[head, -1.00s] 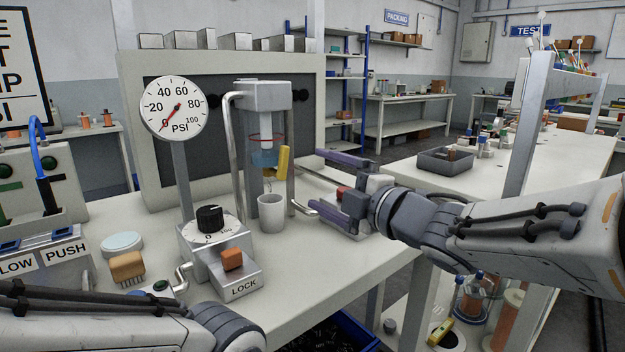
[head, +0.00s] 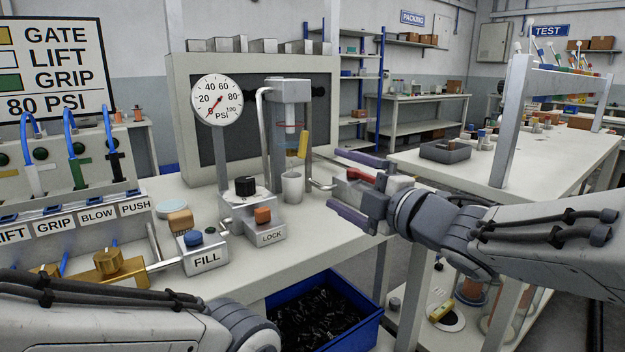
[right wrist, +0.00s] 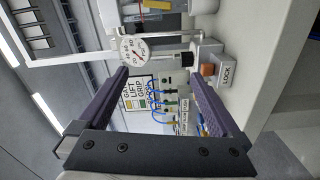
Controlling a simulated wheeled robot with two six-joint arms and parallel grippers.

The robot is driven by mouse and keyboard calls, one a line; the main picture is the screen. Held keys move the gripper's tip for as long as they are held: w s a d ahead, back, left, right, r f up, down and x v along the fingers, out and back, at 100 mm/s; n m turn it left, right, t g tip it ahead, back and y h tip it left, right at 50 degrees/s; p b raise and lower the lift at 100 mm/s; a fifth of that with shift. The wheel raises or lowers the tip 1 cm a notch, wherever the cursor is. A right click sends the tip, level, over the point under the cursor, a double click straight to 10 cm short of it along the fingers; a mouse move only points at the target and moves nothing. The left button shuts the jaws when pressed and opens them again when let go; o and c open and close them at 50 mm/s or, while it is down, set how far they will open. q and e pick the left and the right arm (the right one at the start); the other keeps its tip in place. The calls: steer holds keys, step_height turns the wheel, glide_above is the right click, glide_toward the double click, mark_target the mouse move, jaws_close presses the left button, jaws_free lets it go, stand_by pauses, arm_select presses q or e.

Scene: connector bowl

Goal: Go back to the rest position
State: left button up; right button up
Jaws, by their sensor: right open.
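My right gripper (head: 352,186) is open and empty, reaching in from the right above the bench's right end. Its two purple-grey fingers are spread apart and also show in the right wrist view (right wrist: 160,98), with the bench gear beyond them. My left arm shows at the lower left of the head view, but its gripper is out of sight. The round pressure gauge (head: 217,99) has its red needle near the low end. A white cup (head: 292,187) stands under the clear cylinder, to the left of my right gripper and apart from it.
The LOCK box (head: 271,227) with an orange button and the FILL box (head: 202,253) with a blue button stand on the bench. A blue bin (head: 340,333) of dark pieces is below the front edge. A grey tray (head: 447,151) sits on the far right table.

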steer(key=s+f+m+g+h, duration=0.4)
steer(key=s+f+m, duration=0.15)
steer(key=f, duration=0.45)
steer(key=s+f+m+g+h, duration=0.35)
steer(key=f+m, duration=0.35)
steer(key=f, duration=0.3)
steer(key=s+f+m+g+h, duration=0.1)
steer(key=s+f+m+g, duration=0.2)
steer(key=s, duration=0.7)
steer(key=s+f+m+g+h, duration=0.1)
steer(key=s+f+g, duration=0.3)
steer(key=s, duration=0.6)
arm_select(q)
step_height(320, 180, up, 26)
steer(key=p, duration=2.6)
steer(key=shift+d+r, duration=0.15)
steer(key=shift+d, duration=0.05)
arm_select(e)
step_height(320, 180, up, 27)
steer(key=w, duration=0.1)
steer(key=shift+f, duration=0.15)
steer(key=shift+w+n, duration=0.15)
steer(key=shift+n, duration=0.1)
steer(key=shift+c, duration=0.3)
